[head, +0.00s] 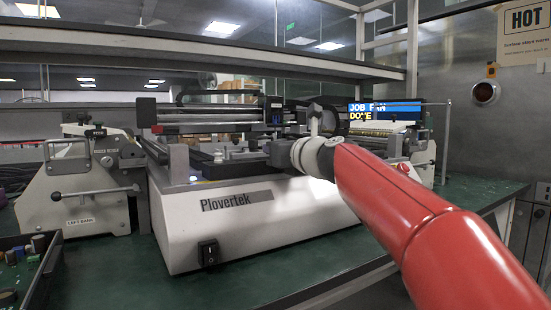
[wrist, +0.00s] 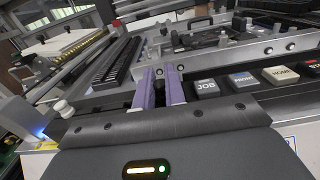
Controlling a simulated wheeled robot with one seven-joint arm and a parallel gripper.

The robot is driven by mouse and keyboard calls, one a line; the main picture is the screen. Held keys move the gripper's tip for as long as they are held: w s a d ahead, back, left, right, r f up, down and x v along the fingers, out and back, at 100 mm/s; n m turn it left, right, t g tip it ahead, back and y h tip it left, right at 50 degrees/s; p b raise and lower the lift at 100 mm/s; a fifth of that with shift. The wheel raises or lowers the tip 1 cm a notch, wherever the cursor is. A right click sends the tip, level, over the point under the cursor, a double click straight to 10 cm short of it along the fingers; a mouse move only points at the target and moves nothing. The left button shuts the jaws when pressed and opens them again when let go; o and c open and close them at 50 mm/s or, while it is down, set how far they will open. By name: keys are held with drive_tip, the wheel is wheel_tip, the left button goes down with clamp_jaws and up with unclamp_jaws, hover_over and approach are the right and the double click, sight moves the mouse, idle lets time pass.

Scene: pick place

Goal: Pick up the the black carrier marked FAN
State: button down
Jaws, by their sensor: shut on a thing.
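My gripper (wrist: 160,88) shows in the wrist view as two purple fingers close together at the machine's front edge. They are shut on what seems to be the near end of the black carrier; the gripped part is mostly hidden between them. In the head view my gripper (head: 262,156) reaches left over the machine bed, and the carrier cannot be made out clearly there.
The white Plovertek machine (head: 225,225) stands on a green bench (head: 330,245). Its upper rail (head: 215,115) crosses above the bed. JOB (wrist: 206,86) and other buttons sit right of my fingers. A screen (head: 385,110) reads "JOB FAN DONE". A grey unit (head: 90,185) stands left.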

drive_tip(key=shift+f, duration=0.15)
drive_tip(key=c, duration=1.5)
unclamp_jaws()
drive_tip(key=shift+o, duration=0.2)
drive_tip(key=shift+d+b, duration=0.15)
drive_tip(key=shift+b, duration=0.25)
